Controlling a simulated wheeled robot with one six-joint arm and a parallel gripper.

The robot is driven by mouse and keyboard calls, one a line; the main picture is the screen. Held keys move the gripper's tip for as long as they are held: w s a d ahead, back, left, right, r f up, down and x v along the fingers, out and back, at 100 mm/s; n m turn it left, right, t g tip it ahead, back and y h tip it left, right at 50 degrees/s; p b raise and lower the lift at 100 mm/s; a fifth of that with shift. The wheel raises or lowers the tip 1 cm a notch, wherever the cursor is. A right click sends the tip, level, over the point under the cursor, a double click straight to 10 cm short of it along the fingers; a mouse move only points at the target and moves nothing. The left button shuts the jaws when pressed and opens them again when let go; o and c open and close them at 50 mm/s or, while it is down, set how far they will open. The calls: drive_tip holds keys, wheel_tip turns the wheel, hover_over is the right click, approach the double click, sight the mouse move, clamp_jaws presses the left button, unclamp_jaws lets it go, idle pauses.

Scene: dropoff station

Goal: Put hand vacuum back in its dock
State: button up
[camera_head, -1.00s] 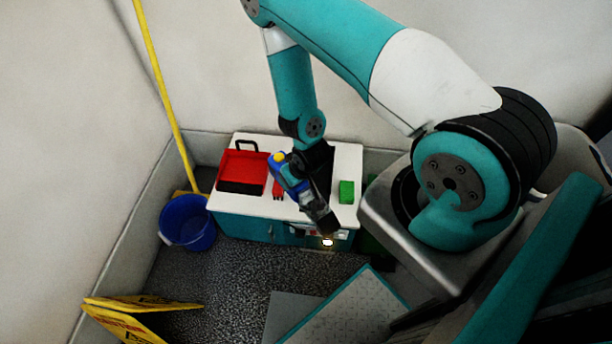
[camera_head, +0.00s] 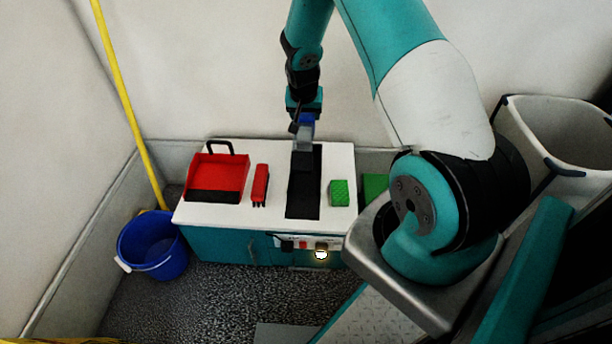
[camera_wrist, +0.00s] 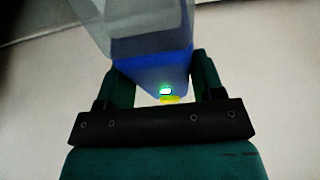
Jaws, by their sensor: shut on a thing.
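The hand vacuum (camera_head: 305,130) has a blue body and a grey nozzle end. My gripper (camera_head: 304,112) is shut on its blue body and holds it with the grey end pointing down, over the far end of a black strip. In the wrist view the vacuum (camera_wrist: 155,50) sits between both fingers of my gripper (camera_wrist: 163,75), with a green light and a yellow part showing. The black strip (camera_head: 303,205), which looks like the dock, lies on the white cabinet top with a raised dark block on it. I cannot tell whether vacuum and block touch.
On the cabinet top (camera_head: 230,217) are a red dustpan (camera_head: 217,173) and a red brush (camera_head: 261,184) left of the strip, and a green sponge (camera_head: 339,192) close on its right. A blue bucket (camera_head: 152,246) and a yellow pole (camera_head: 125,100) stand left of the cabinet.

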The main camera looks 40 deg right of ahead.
wheel_tip(320, 180, down, 18)
drive_tip(key=b, duration=0.3)
drive_tip(key=shift+f+b, duration=0.15)
drive_tip(key=shift+b, duration=0.25)
drive_tip(key=shift+f, duration=0.15)
drive_tip(key=o, duration=0.9)
drive_tip(key=shift+o, duration=0.2)
